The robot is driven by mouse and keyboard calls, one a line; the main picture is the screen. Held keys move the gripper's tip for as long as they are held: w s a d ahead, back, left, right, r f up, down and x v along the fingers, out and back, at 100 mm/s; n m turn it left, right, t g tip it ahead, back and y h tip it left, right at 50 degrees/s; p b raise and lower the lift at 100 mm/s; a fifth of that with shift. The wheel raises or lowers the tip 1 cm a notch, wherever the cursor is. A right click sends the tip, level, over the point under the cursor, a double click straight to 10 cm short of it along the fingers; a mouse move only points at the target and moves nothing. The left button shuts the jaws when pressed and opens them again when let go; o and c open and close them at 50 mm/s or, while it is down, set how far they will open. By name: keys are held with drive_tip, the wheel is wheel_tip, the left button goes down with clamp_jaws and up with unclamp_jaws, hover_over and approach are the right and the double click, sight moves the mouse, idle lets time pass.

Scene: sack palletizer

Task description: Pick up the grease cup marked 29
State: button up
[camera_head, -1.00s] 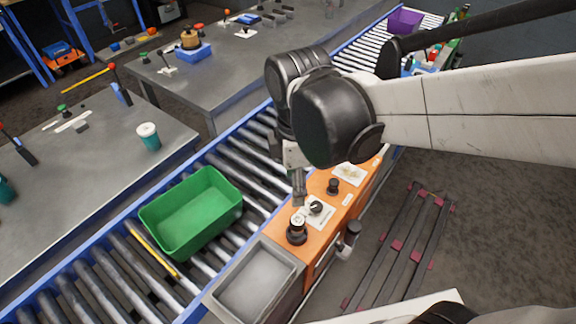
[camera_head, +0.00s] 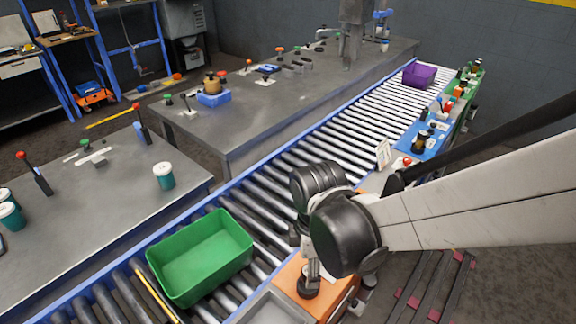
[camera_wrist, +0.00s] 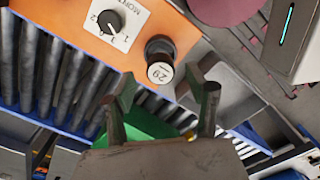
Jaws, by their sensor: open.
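The grease cup marked 29 (camera_wrist: 159,52) has a black body and a pale round top bearing the number. It stands on the orange panel (camera_wrist: 72,12) in the wrist view. In the head view the cup (camera_head: 308,290) shows low in the picture, partly covered by my gripper (camera_head: 313,272). In the wrist view my gripper (camera_wrist: 166,88) is open, its two fingers spread to either side below the cup in the picture. The fingers appear apart from the cup, and nothing is between them.
A black dial knob (camera_wrist: 109,21) on a white numbered plate sits close beside the cup. A grey tray (camera_head: 262,308) adjoins the panel. The roller conveyor (camera_head: 318,150) runs alongside, carrying a green bin (camera_head: 200,262) and, farther off, a purple bin (camera_head: 419,76).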

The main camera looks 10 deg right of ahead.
drive_tip(key=shift+f, duration=1.3)
drive_tip(key=c, duration=1.2)
drive_tip(key=shift+r, duration=0.2)
